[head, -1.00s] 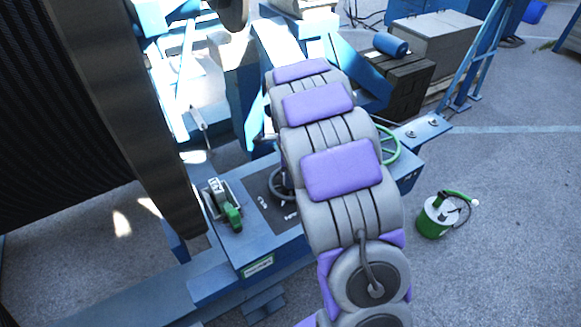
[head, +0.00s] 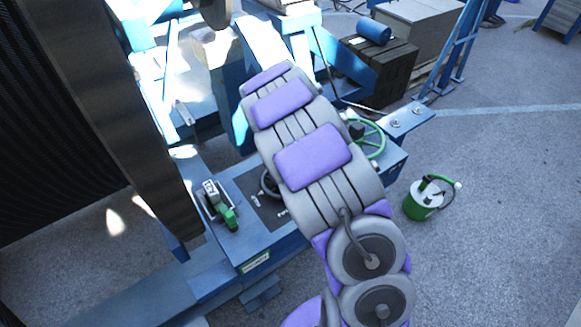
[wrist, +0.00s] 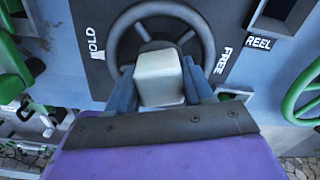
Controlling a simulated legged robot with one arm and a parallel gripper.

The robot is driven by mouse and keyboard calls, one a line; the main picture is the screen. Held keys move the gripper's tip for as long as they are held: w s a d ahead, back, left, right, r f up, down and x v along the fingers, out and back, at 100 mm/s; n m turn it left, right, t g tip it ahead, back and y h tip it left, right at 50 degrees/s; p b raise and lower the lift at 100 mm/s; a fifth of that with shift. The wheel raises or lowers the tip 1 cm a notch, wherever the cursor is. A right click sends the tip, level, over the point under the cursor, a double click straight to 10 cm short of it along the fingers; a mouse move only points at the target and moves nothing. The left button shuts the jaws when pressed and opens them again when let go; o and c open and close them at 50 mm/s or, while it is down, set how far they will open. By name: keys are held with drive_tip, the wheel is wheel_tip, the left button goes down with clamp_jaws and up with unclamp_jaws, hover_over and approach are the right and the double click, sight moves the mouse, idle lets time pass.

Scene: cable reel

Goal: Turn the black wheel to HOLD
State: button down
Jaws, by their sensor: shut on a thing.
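The black wheel (wrist: 125,38) lies on a dark plate with white lettering, "HOLD" at its left and "FREE" at its right, in the wrist view. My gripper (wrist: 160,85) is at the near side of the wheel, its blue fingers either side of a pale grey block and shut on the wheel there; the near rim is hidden. In the head view only the left edge of the black wheel (head: 267,184) shows beside my purple and grey arm, which hides the rest and my gripper.
A green handwheel (head: 372,140) stands right of my arm. A green-handled lever or clamp (head: 228,215) sits left of the plate. A large dark reel (head: 110,120) fills the left. A green can (head: 422,200) stands on open floor at right.

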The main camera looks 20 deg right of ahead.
drive_tip(key=shift+w+r, duration=0.2)
drive_tip(key=shift+w, duration=0.1)
drive_tip(key=c, duration=0.9)
unclamp_jaws()
drive_tip(key=o, duration=0.4)
drive_tip(key=shift+a+f, duration=0.1)
drive_tip(key=shift+f, duration=0.05)
drive_tip(key=shift+s, duration=0.1)
wheel_tip(320, 180, up, 17)
drive_tip(key=shift+r, duration=0.2)
